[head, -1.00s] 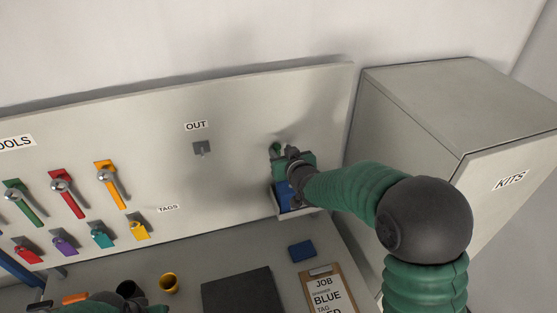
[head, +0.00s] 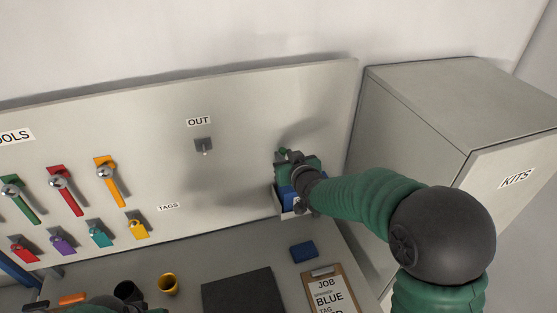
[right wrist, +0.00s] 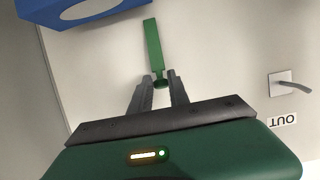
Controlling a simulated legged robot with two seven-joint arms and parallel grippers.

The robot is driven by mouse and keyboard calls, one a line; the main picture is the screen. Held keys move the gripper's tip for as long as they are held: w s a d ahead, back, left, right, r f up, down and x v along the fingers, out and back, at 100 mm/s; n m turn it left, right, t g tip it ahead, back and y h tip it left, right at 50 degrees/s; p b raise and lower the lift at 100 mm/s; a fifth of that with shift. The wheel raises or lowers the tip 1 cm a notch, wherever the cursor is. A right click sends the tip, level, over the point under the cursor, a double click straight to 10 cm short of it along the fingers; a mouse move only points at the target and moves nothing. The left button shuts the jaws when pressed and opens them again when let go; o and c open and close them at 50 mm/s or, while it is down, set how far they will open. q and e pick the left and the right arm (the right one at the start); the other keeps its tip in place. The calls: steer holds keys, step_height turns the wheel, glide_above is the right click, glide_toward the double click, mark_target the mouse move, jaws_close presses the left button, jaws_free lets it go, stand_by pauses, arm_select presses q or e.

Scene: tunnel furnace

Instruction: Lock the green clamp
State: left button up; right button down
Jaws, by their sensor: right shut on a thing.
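The green clamp shows in the right wrist view as a narrow green bar (right wrist: 153,45) against the pale panel. My right gripper (right wrist: 161,82) is shut on the near end of this green bar, with both fingertips on either side of it. In the head view my right gripper (head: 292,160) is at the right part of the panel, and its body hides most of the clamp. A blue block (head: 286,194) is just below the gripper; its blue body with a pale round face also shows in the right wrist view (right wrist: 55,12). Part of my left arm shows at the bottom left; its fingers cannot be made out.
A grey hook (head: 204,145) under the OUT label is to the left. Several coloured wrenches and tags hang further left. A grey KITS cabinet (head: 440,115) stands close on the right. A blue block (head: 303,252), a clipboard (head: 332,295) and a dark mat (head: 243,292) lie below.

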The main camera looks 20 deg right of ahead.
steer(key=s+f+b, duration=0.2)
steer(key=s, duration=0.1)
steer(key=shift+s+d+f, duration=0.1)
steer(key=shift+d, duration=0.05)
steer(key=s+f+b, duration=0.1)
steer(key=f+b, duration=0.2)
steer(key=s+f+b, duration=0.2)
steer(key=f+b, duration=0.1)
steer(key=s+f+b, duration=0.1)
steer(key=f+b, duration=0.2)
steer(key=b, duration=0.1)
steer(key=shift+s, duration=0.25)
steer(key=c, duration=2.2)
jaws_free()
steer(key=shift+w+r, duration=0.1)
steer(key=shift+w, duration=0.15)
steer(key=c, duration=1.4)
jaws_free()
steer(key=shift+s+r, duration=0.1)
steer(key=shift+s, duration=0.05)
steer(key=shift+o, duration=0.2)
